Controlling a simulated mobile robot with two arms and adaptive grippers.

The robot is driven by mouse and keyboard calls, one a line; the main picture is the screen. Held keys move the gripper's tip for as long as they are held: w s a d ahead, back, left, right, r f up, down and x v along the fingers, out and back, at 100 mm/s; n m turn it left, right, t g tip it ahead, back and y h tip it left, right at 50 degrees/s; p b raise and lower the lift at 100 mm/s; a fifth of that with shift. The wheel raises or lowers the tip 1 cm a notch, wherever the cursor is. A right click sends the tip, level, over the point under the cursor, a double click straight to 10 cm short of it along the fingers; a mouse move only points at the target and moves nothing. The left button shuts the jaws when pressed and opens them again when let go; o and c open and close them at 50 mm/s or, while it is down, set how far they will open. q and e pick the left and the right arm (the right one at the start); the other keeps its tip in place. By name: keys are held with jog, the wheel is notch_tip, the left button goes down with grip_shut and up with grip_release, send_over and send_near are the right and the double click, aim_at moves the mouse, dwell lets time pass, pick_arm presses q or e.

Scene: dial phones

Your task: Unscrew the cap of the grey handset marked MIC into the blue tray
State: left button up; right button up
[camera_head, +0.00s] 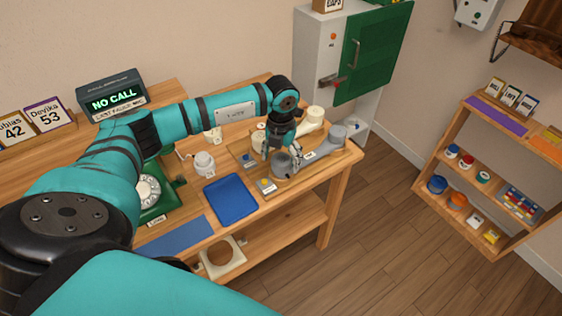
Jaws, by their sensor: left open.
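A grey handset (336,136) lies on a wooden board at the table's right end. A small pale label (310,155) shows near its middle; I cannot read it. Its near left end is a wide round grey cap (283,170). My left gripper (282,155) points down just above this cap, fingers open. I cannot tell whether the fingers touch it. The blue tray (231,198) lies flat on the table, left of the handset, and looks empty. My right gripper is out of view.
A cream handset (314,115) lies just behind the grey one. A small white jar (204,163) stands behind the tray. A green dial phone (150,192) is partly behind my left arm. A sign (113,98) reads NO CALL. A grey cabinet (310,60) stands behind the table.

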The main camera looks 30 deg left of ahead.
pick_arm(q)
jog(key=shift+f+m+b, duration=0.2)
jog(key=shift+m+b, duration=0.1)
jog(key=shift+m, duration=0.7)
jog(key=shift+r+m, duration=0.25)
jog(key=shift+m, duration=0.85)
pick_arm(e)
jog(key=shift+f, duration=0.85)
pick_arm(q)
jog(key=shift+b, duration=0.3)
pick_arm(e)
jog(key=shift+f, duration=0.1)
pick_arm(q)
jog(key=c, duration=1.1)
jog(key=n+p, duration=0.1)
jog(key=n, duration=0.3)
jog(key=shift+r+n, duration=0.1)
jog(key=shift+n, duration=0.2)
jog(key=shift+n+p, duration=0.45)
jog(key=shift+n, duration=0.75)
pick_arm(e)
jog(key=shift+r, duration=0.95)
